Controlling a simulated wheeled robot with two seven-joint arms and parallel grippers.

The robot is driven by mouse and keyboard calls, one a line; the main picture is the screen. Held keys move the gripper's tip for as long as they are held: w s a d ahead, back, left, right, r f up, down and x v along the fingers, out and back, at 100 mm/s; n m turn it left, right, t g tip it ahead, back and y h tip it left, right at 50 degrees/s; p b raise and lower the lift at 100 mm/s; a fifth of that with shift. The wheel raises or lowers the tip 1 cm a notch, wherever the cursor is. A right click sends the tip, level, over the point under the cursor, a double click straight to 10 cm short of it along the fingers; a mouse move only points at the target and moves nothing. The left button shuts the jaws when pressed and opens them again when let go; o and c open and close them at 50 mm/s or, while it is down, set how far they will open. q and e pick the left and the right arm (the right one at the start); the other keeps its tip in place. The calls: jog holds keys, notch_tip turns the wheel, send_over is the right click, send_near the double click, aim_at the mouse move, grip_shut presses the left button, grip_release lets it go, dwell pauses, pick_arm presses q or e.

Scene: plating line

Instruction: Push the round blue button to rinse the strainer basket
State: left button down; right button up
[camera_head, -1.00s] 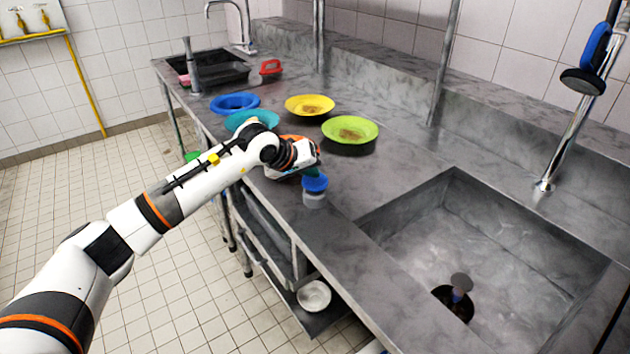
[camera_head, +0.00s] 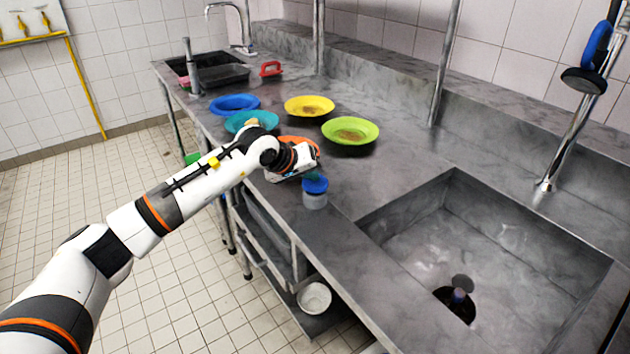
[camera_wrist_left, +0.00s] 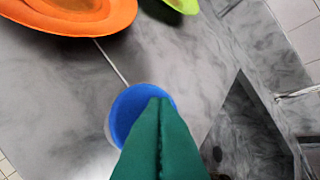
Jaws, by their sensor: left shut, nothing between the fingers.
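The round blue button (camera_head: 315,186) sits on top of a short pale grey cylinder (camera_head: 315,202) at the counter's front edge, left of the sink. My left gripper (camera_head: 314,178) is just above and behind it. In the left wrist view, the shut green fingers (camera_wrist_left: 161,140) lie in front of the blue button (camera_wrist_left: 133,106) and hide its lower part. I cannot tell whether the fingertips touch it. A dark drain opening (camera_head: 453,308) with a small upright piece in it shows in the sink; I cannot tell whether this is the strainer basket. My right gripper is not in view.
An orange plate (camera_wrist_left: 75,18), a lime plate (camera_head: 367,131), a yellow plate (camera_head: 325,100), a teal plate (camera_head: 234,121) and a blue plate (camera_head: 222,108) stand on the counter behind my wrist. The deep sink (camera_head: 420,205) opens right of the button. A metal faucet post (camera_head: 565,150) stands behind it.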

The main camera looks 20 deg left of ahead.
aim_at(311, 184)
pick_arm(q)
jog(key=shift+f+b, duration=0.3)
jog(key=shift+f, duration=0.15)
jog(key=shift+r, duration=0.15)
dwell(0.3)
jog(key=shift+r+p, duration=0.5)
jog(key=shift+r, duration=0.6)
jog(key=shift+r+p, duration=1.05)
jog(key=shift+r, duration=1.5)
